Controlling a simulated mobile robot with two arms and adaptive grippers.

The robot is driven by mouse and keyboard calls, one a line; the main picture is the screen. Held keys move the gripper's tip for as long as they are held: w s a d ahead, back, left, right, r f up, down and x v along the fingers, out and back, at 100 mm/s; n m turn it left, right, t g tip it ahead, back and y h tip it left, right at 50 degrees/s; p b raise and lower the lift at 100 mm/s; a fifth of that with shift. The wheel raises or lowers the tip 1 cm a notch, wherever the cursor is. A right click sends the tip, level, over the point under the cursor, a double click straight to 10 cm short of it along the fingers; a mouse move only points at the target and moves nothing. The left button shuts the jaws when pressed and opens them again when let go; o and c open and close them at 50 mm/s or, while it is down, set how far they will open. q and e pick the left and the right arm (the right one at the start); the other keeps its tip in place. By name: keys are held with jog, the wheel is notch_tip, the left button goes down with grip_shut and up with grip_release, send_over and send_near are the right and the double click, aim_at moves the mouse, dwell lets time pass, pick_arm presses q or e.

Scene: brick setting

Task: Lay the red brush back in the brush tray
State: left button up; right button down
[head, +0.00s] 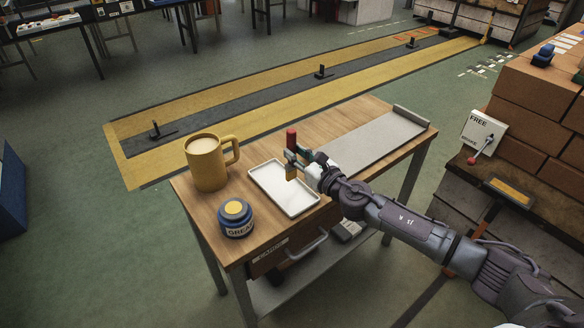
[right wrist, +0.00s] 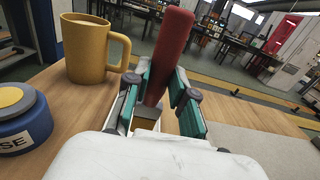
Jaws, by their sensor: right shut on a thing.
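The red brush (head: 291,138) is upright, its red handle pointing up and a yellowish lower end below the fingers. My right gripper (head: 294,156) is shut on it, above the white brush tray (head: 270,185) on the wooden table. I cannot tell whether the brush's lower end touches the tray. In the right wrist view the red brush handle (right wrist: 172,48) stands between the teal pads of the right gripper (right wrist: 163,90), leaning slightly right. The visible part of the tray is empty. My left gripper is not in view.
A yellow mug (head: 206,165) stands behind and left of the tray, and a blue grease tin (head: 236,220) stands in front of the mug. A grey plate (head: 370,142) covers the table's right part. Brick stacks (head: 540,90) rise at the right.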

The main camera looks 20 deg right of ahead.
aim_at(290, 166)
jog(key=f+b, duration=0.1)
jog(key=f, duration=0.1)
jog(key=a+f+b, duration=0.1)
jog(key=f, duration=0.1)
jog(key=shift+s+a, duration=0.1)
jog(key=shift+f, duration=0.4)
jog(key=shift+f+b, duration=0.3)
jog(key=shift+b, duration=0.2)
jog(key=c, duration=1)
grip_release()
jog(key=shift+r, duration=0.1)
